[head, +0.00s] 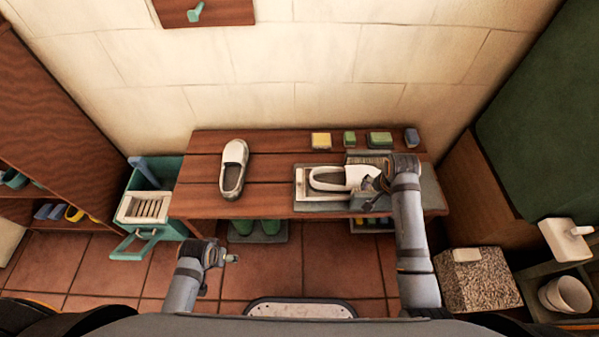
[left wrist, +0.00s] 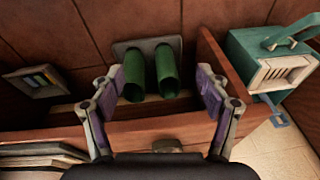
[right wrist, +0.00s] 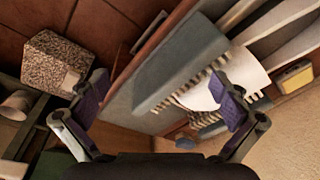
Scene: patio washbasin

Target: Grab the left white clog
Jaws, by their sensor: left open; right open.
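The left white clog (head: 233,168) lies on the wooden bench, left of its middle, with its dark opening toward the front. A second white clog (head: 340,179) lies sideways in a shallow tray (head: 301,186) at the bench's right. My right gripper (head: 373,190) is open beside that second clog's right end. In the right wrist view, a grey block-like thing with bristles (right wrist: 180,62) shows ahead of its open fingers (right wrist: 160,88). My left gripper (head: 228,258) is open and empty, low in front of the bench. Its fingers (left wrist: 157,82) show green boots (left wrist: 150,72) beyond them.
A yellow sponge (head: 321,140) and several blocks stand along the bench's back edge. A green crate (head: 168,170) stands left of the bench, and a speckled block (head: 478,280) stands at the right. The bench is clear around the left clog.

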